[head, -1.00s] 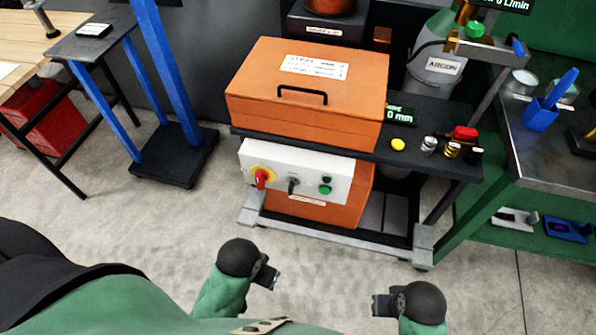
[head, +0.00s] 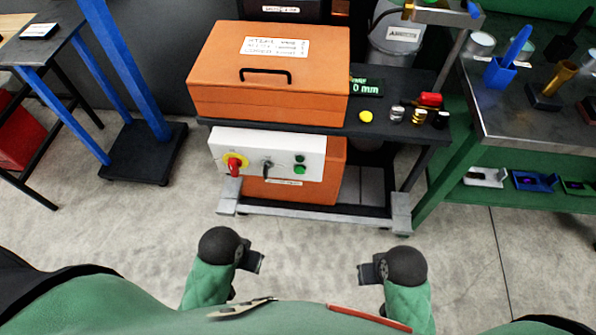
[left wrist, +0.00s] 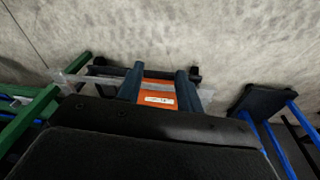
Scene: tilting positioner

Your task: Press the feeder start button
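The orange feeder cabinet (head: 315,182) stands on a trolley and has a white control panel (head: 222,148) on its front. The panel carries a red rotary switch on yellow (head: 234,165), a dark selector switch (head: 267,168), a bright green button (head: 300,170) and a darker button (head: 300,159) above it. I cannot read the label by the buttons. My left gripper (head: 258,262) is in front of and below the panel, well apart from it. In the left wrist view its two fingers (left wrist: 160,80) stand apart with nothing between. My right gripper (head: 363,272) is low, right of the left one; its finger opening is unclear.
An orange lidded box (head: 230,85) sits on the trolley's dark top (head: 385,145), beside a yellow button (head: 366,116) and small parts. A blue-legged stand (head: 145,165) is at left and a green-framed bench (head: 520,110) at right. The floor before the trolley is clear.

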